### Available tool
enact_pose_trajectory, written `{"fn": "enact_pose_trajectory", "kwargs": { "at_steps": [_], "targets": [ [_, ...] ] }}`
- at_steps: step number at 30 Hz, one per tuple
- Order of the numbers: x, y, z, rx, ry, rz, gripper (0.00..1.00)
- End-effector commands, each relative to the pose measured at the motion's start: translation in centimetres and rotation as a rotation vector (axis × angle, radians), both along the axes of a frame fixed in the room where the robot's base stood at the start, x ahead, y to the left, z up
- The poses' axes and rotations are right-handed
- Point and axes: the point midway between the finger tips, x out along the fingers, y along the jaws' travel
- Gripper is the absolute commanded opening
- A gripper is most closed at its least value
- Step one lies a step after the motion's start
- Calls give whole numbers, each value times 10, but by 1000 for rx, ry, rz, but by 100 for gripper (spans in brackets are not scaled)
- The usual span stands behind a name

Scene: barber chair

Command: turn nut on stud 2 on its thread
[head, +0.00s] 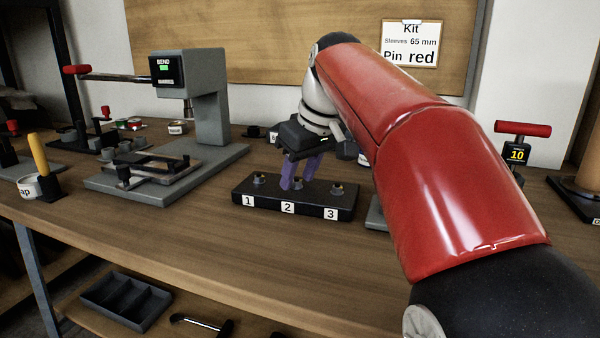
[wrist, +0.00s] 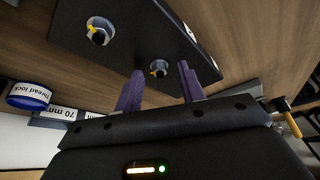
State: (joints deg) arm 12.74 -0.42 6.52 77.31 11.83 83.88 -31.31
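A black block (head: 330,205) on the bench carries three studs, marked 1, 2 and 3 on its front face. Each stud has a grey nut with a yellow mark. My gripper (head: 292,186) points down at the middle stud, stud 2, which its purple fingers mostly hide in the head view. In the wrist view the nut on stud 2 (wrist: 160,68) shows between the fingertips, with space on both sides. The fingers (wrist: 160,85) are apart and hold nothing. Stud 3 (wrist: 98,35) stands clear to the left there; stud 1 (head: 259,179) shows in the head view.
A grey bending press (head: 207,100) stands left of the block. A yellow-handled tool (head: 38,153) is at far left. A red-handled tool with a "10" display (head: 517,153) stands at right. A thread lock container (wrist: 29,95) shows behind the block. Bench in front is clear.

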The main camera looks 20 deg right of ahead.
Motion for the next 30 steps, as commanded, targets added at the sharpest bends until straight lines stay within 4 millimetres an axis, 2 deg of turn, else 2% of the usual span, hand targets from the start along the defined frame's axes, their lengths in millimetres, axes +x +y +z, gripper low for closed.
{"fn": "enact_pose_trajectory", "kwargs": {
  "at_steps": [3, 12, 22, 30],
  "targets": [
    [0, 0, 0, 0, 0, 0, 37],
    [0, 0, 0, 0, 0, -1, 0],
    [-1, 1, 1, -2, 0, -44, 0],
    [-1, 2, 2, -1, 0, -209, 0]
  ]
}}
